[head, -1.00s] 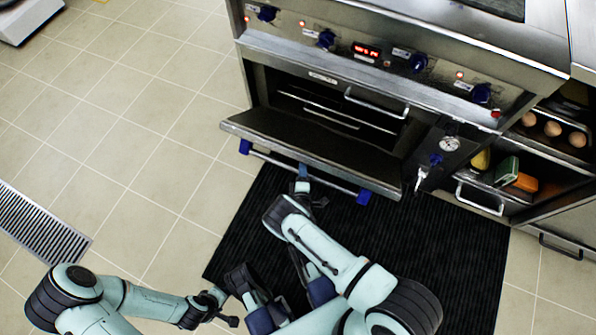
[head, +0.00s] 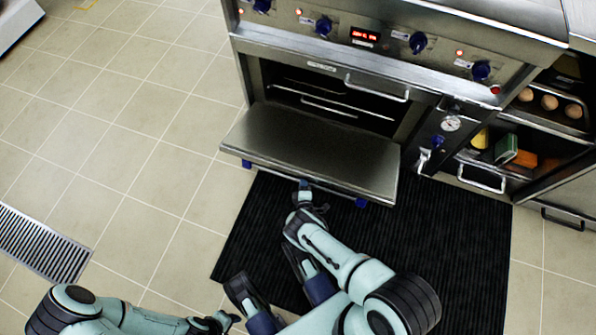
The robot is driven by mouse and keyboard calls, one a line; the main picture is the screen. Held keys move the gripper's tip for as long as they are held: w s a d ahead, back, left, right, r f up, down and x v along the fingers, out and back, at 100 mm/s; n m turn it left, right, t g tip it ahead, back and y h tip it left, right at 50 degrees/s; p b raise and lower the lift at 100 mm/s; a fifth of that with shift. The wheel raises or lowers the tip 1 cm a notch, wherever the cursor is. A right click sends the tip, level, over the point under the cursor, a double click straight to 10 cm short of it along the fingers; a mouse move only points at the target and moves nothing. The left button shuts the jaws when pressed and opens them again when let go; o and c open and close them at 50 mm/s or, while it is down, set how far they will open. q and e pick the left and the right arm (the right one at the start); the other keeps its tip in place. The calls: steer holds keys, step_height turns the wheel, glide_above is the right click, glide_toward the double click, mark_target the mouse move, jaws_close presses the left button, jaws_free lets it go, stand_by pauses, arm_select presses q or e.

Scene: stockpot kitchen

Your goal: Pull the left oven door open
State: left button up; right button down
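The left oven door (head: 315,150) is swung down and lies far open, its inner face showing in the head view. The oven cavity (head: 325,95) behind it is exposed, with racks inside. The door's handle bar is mostly hidden under the door; a blue end bracket (head: 361,202) shows at its right. My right gripper (head: 308,190) is at the door's front edge near the handle; its fingers are partly hidden, so I cannot tell its grip. My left gripper (head: 226,322) is low at the bottom of the view, away from the oven, its fingers apparently apart.
A control panel with blue knobs (head: 418,42) runs above the oven. To the right, a valve with a gauge (head: 451,123) and open shelves with eggs (head: 549,102) and boxes (head: 506,148) stand close. A black mat (head: 440,250) covers the floor in front.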

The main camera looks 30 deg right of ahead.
steer(key=f, duration=0.4)
steer(key=shift+a, duration=0.4)
steer(key=shift+w+d+r, duration=0.1)
steer(key=shift+w+d, duration=0.05)
steer(key=shift+d, duration=0.1)
steer(key=c, duration=0.9)
jaws_free()
steer(key=shift+o, duration=0.2)
steer(key=shift+d, duration=0.1)
steer(key=shift+r, duration=0.1)
